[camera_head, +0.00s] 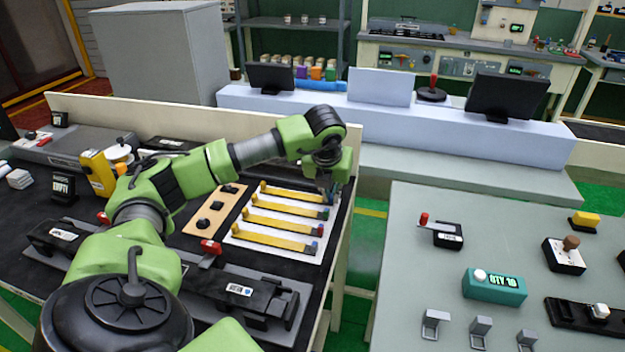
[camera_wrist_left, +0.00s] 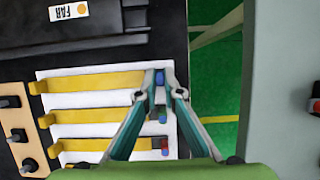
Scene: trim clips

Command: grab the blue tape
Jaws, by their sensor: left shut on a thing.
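The blue tape (camera_wrist_left: 160,77) is the blue piece at the right end of the farthest yellow strip in the left wrist view. My left gripper (camera_wrist_left: 161,92) points down over this end, one fingertip on each side, and is shut on the blue tape. In the head view my left gripper (camera_head: 329,190) is at the right end of the far strip (camera_head: 290,192) and hides most of the tape. The tape still lies at the white panel (camera_wrist_left: 85,102), as far as I can tell. My right gripper is not in view.
Other yellow strips (camera_head: 275,219) with coloured ends lie closely parallel on the panel. A beige block with black knobs (camera_head: 210,205) is to the left. A black clamp rail (camera_head: 240,290) lies in front. A grey table (camera_head: 500,215) stands right, across a green-floored gap.

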